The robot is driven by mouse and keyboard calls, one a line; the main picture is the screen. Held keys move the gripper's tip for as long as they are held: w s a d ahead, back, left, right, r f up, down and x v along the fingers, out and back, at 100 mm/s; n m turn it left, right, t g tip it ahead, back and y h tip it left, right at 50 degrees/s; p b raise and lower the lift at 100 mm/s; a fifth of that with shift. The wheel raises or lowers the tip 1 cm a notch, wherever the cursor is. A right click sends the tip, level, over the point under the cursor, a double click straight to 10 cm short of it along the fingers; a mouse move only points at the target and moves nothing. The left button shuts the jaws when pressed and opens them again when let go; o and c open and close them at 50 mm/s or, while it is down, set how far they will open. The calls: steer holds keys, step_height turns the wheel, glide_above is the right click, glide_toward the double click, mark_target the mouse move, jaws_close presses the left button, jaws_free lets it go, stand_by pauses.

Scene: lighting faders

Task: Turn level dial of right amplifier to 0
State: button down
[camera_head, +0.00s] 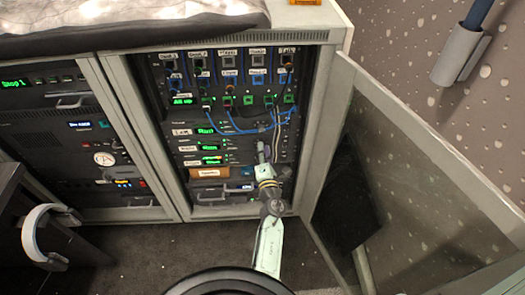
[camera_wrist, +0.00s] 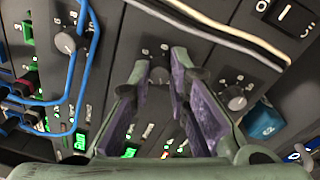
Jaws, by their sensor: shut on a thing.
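My gripper (camera_wrist: 160,66) reaches the front of a dark rack of amplifiers (camera_head: 201,150) in the head view. Its two purple-lined fingers are closed around a small grey dial (camera_wrist: 159,75) with white numbers about it. The fingers hide the dial's sides, and I cannot read its pointer clearly. In the head view my gripper (camera_head: 264,158) is at the right side of the rack and covers the dial. Similar dials stand apart on either side in the wrist view, one at left (camera_wrist: 67,42) and one at right (camera_wrist: 237,100).
Blue cables (camera_wrist: 83,60) loop at left, and pale cables (camera_wrist: 215,28) cross above my fingers. A black rocker switch (camera_wrist: 293,17) is at the upper right. The open cabinet door (camera_head: 425,140) stands to the right of my arm. Another rack (camera_head: 75,160) is at left.

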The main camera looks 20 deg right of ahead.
steer(key=shift+n, duration=0.9)
steer(key=c, duration=1.5)
jaws_free()
steer(key=v, duration=0.7)
steer(key=shift+s+a, duration=0.1)
steer(key=shift+s, duration=0.2)
